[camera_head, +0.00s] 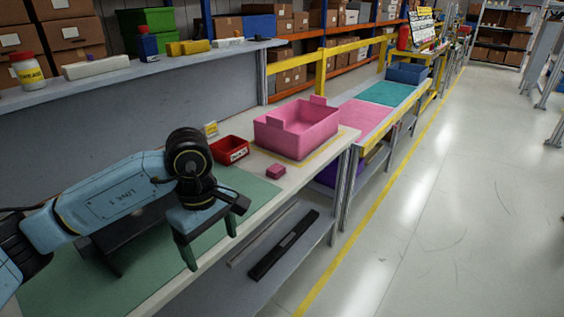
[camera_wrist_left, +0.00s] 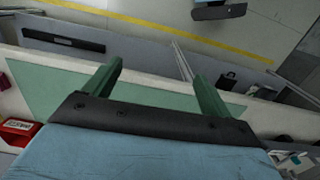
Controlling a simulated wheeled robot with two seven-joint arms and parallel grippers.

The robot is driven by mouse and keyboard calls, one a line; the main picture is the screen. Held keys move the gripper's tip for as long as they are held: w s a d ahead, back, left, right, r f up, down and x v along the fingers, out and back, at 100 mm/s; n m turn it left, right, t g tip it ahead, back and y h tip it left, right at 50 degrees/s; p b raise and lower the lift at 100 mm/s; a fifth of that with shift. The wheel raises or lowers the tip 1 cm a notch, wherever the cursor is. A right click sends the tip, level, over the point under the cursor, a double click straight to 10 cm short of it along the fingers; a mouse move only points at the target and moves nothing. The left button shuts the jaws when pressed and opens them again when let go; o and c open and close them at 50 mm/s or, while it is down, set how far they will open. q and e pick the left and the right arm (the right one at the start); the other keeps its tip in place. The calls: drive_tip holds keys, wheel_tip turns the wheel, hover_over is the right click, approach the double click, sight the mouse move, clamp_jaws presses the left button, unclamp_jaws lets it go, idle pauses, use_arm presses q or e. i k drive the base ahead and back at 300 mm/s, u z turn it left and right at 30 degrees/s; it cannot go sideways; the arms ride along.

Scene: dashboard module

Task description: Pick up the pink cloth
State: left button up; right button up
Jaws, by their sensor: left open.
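The pink cloth (camera_head: 276,171) looks like a small folded block. It lies on the pale worktop in the head view, in front of the large pink bin and just beyond the green mat. My left gripper (camera_head: 211,248) points down over the front edge of the green mat, nearer to me than the cloth and apart from it. Its two green fingers are spread with nothing between them, as the left wrist view (camera_wrist_left: 160,78) also shows. My right gripper is not in view.
A pink bin (camera_head: 297,128) and a red bin (camera_head: 229,150) stand behind the cloth. The green mat (camera_head: 249,186) covers the near worktop. A shelf (camera_head: 150,70) with bottles and boxes runs behind. A black bar (camera_head: 284,245) lies on the lower shelf.

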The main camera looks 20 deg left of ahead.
sight(276, 171)
drive_tip(key=i, duration=1.55)
